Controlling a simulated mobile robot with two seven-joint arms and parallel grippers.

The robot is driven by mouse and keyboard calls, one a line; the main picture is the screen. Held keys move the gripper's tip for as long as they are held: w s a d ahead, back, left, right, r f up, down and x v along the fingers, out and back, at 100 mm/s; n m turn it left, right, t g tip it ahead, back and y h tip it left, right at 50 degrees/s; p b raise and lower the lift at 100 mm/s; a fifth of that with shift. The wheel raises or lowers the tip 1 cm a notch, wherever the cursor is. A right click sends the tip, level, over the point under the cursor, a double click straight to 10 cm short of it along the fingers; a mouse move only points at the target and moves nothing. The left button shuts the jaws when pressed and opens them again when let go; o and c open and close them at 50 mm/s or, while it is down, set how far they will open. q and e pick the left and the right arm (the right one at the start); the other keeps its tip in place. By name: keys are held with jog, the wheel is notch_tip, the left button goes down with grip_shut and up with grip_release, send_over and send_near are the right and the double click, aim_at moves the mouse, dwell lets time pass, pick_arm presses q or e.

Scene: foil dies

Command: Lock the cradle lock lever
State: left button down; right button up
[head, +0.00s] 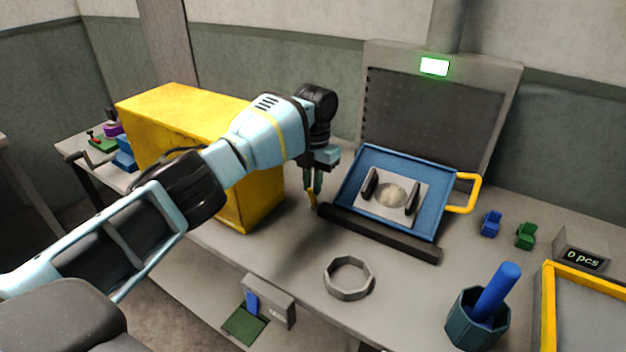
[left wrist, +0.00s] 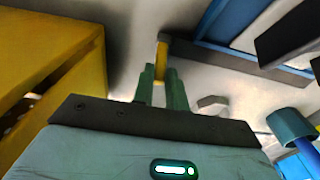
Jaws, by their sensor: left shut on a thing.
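The blue cradle (head: 342,200) stands tilted on the bench, with a dark bar (head: 380,234) along its front edge. A metal plate (head: 372,209) with a pale round patch and two dark upright grips sits on it. A short yellow lever (head: 312,199) is at the left end of the dark bar. My left gripper (head: 313,190) reaches down and is shut on this lever. In the left wrist view the lever (left wrist: 161,60) shows between the green fingertips (left wrist: 161,72). A yellow handle (head: 470,193) is on the cradle's right side. My right gripper is not in view.
A large yellow box (head: 170,112) stands left of my left gripper. A grey ring (head: 348,277) lies in front of the cradle. A dark cup with a blue rod (head: 497,290), blue and green clips (head: 525,235) and a yellow-rimmed tray (head: 548,310) are to the right. A lit green sign (head: 434,67) hangs behind.

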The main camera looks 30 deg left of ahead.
pick_arm(q)
jog(key=shift+r, duration=0.1)
jog(key=c, duration=1.4)
grip_release()
notch_tip(320, 180, up, 8)
jog(key=shift+w+b, duration=0.25)
jog(key=shift+b, duration=0.1)
jog(key=shift+f, duration=0.25)
